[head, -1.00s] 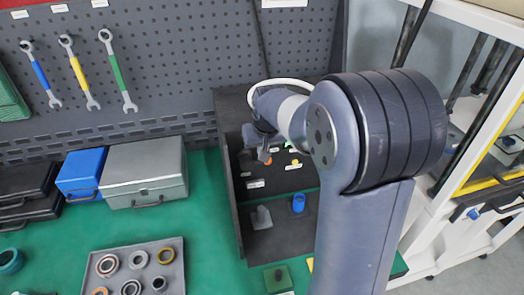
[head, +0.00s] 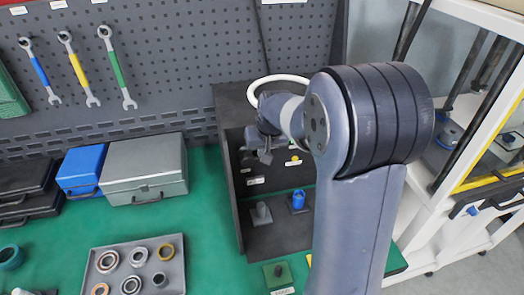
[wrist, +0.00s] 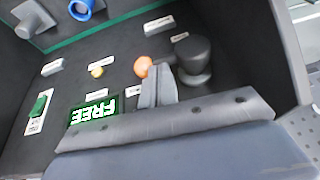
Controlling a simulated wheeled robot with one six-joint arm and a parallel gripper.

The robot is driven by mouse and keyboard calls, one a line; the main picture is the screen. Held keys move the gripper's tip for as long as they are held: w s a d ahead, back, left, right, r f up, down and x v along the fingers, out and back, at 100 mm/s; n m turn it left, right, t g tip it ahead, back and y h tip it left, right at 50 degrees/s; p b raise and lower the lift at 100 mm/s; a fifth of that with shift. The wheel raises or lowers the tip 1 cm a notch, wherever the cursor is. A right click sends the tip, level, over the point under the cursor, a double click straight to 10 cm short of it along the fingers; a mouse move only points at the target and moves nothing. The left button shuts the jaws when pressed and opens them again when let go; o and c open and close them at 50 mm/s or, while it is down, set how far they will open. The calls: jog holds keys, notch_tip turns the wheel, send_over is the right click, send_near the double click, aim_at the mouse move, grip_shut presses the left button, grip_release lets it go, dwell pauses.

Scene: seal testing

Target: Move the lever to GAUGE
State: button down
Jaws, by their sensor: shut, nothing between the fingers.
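An orange ball knob (wrist: 143,66), which may be the lever's end, shows on the dark panel in the wrist view. My gripper (wrist: 157,85) is shut and empty, its fingertips right beside the ball. I cannot tell whether they touch it. The fingers hide what lies below the ball. A lit green display (wrist: 94,111) reads FREE, upside down in this view. Small white labels lie around the ball, too small to read. In the head view my gripper (head: 264,148) is inside the dark box and hides the ball.
A dark round knob (wrist: 193,55) stands close beside the fingers. A small yellow knob (wrist: 97,71) and a green switch (wrist: 39,104) are on the panel. The box's side wall (head: 231,190) bounds the space. A blue part (head: 297,200) and a grey part (head: 261,213) stand at its front.

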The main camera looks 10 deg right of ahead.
jog(key=shift+d+f+y+b, duration=0.15)
jog(key=shift+f+y+b, duration=0.15)
jog(key=shift+b, duration=0.1)
jog(key=f+y+b, duration=0.1)
jog(key=b, duration=0.1)
jog(key=d+f+y+b, duration=0.1)
jog(key=y+b, duration=0.1)
jog(key=b, duration=0.1)
jog(key=shift+f+m+y, duration=0.2)
jog(key=shift+m+y, duration=0.1)
jog(key=shift+m, duration=0.1)
jog(key=f+y+b, duration=0.1)
jog(key=y+b, duration=0.1)
jog(key=b, duration=0.1)
jog(key=f+m+y+b, duration=0.1)
jog(key=y+b, duration=0.1)
jog(key=b, duration=0.2)
jog(key=shift+d+f+t, duration=0.15)
jog(key=shift+d+t, duration=0.05)
jog(key=shift+t, duration=0.1)
jog(key=shift+a+f+m+t+y+b, duration=0.35)
jog(key=shift+f+y+b, duration=0.45)
jog(key=shift+y+b, duration=1)
jog(key=shift+a+f+m+t+y+b, duration=0.15)
jog(key=shift+a+f+m+y+b, duration=0.55)
jog(key=shift+b, duration=1.85)
jog(key=shift+f+n+y, duration=0.1)
jog(key=shift+n+y, duration=0.2)
jog(key=shift+n, duration=0.05)
